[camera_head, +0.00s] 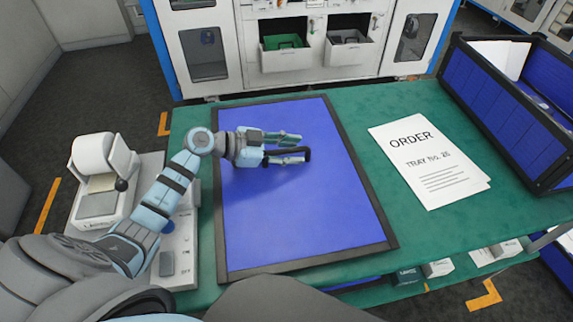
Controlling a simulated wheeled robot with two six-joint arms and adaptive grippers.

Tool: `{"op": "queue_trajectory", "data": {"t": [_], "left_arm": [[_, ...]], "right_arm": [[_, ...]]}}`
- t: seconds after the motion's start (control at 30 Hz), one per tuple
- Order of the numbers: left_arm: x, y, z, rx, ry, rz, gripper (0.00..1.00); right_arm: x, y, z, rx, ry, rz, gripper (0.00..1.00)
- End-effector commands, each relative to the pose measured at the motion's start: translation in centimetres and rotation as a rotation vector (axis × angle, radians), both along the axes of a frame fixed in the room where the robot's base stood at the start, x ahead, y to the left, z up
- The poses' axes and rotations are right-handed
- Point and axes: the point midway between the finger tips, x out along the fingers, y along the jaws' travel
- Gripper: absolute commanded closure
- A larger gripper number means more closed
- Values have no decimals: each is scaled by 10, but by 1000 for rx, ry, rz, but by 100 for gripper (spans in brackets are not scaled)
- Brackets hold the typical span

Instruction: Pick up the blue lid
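The blue lid (320,215) is a large flat blue panel with a dark frame, lying on the green table in front of me. My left gripper (294,148) is over the upper middle of the lid, pointing right. Its two fingers are apart. A thin black bent bar (307,153) shows by the nearer finger; I cannot tell if it is a handle of the lid or part of the gripper. I cannot tell whether the fingers touch the lid. My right gripper is not in view.
The green table (385,105) holds a white order sheet (425,160) right of the lid and a blue crate (505,105) with dark edges at far right. A white label machine (100,175) stands left. A white cabinet with bins (285,55) stands behind.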

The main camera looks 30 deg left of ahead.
Motion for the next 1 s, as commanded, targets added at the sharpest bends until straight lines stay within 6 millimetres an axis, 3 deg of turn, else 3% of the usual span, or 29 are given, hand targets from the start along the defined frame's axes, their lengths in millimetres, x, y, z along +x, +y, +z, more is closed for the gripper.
{"op": "queue_trajectory", "data": {"t": [0.17, 0.4, 1.0], "left_arm": [[0, 0, 0, 1, 0, 0, 64], [0, 0, 0, 1, -1, 1, 100], [0, 0, 5, 1, -3, 0, 100]], "right_arm": [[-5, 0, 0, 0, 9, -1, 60], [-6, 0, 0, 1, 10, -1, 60], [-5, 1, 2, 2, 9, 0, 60]]}}
